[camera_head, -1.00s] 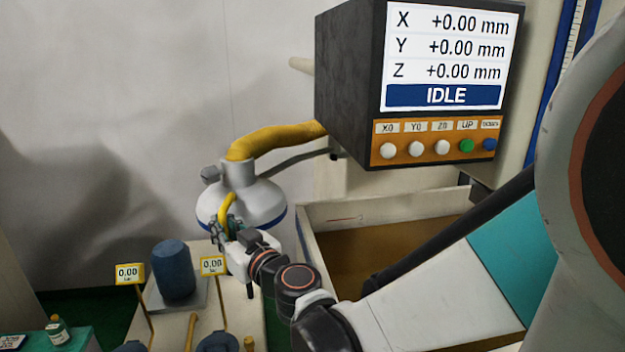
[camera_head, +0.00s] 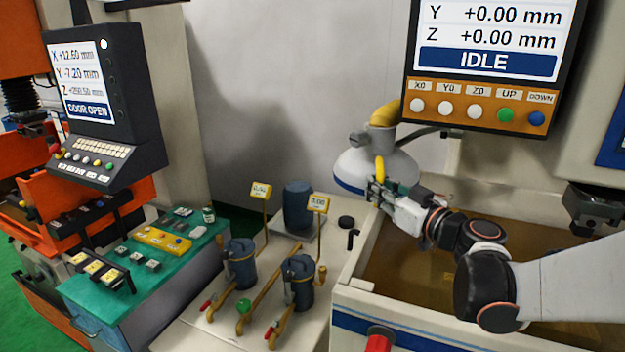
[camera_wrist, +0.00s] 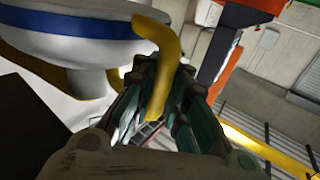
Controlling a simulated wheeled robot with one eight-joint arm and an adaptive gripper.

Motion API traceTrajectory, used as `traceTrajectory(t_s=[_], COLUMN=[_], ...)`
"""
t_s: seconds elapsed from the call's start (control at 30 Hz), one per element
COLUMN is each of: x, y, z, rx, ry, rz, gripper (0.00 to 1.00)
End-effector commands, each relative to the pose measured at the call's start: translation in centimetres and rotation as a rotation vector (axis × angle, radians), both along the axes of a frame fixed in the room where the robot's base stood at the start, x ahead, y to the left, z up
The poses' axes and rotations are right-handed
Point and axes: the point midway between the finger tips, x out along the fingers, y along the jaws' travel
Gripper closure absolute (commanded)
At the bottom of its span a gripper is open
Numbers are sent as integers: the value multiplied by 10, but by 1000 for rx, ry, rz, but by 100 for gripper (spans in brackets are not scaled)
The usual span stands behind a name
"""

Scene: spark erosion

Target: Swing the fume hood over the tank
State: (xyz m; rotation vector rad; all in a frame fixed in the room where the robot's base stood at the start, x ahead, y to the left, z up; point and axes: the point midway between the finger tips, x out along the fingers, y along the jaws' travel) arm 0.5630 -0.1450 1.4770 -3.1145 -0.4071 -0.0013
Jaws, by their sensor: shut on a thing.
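The fume hood (camera_head: 368,162) is a white bell with a blue rim, hanging from a yellow duct (camera_head: 386,113). In the head view it overlaps the back left corner of the tank (camera_head: 357,262), whose brown liquid lies mostly to its right. My gripper (camera_head: 379,188) is shut on the hood's yellow handle (camera_head: 379,168). In the wrist view the bent handle (camera_wrist: 165,62) passes between the fingers of my gripper (camera_wrist: 158,88), with the hood's underside and blue band (camera_wrist: 75,30) at upper left.
A control box (camera_head: 485,85) reading IDLE hangs above the tank. A dark machine head (camera_head: 594,205) is over the tank's right side. Blue filter canisters (camera_head: 240,263) and gauges (camera_head: 318,204) stand left of the tank. A teal bench (camera_head: 150,270) is farther left.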

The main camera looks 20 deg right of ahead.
Motion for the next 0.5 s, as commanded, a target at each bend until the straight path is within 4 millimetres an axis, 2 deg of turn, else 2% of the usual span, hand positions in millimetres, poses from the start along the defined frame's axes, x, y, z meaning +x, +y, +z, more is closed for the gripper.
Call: traceTrajectory(t_s=[0.03,0.5], x=[-10,-92], y=[-12,-81], z=[-1,-1], rx=[0,0], ry=[0,0], rz=[9,85], gripper=[100,100])
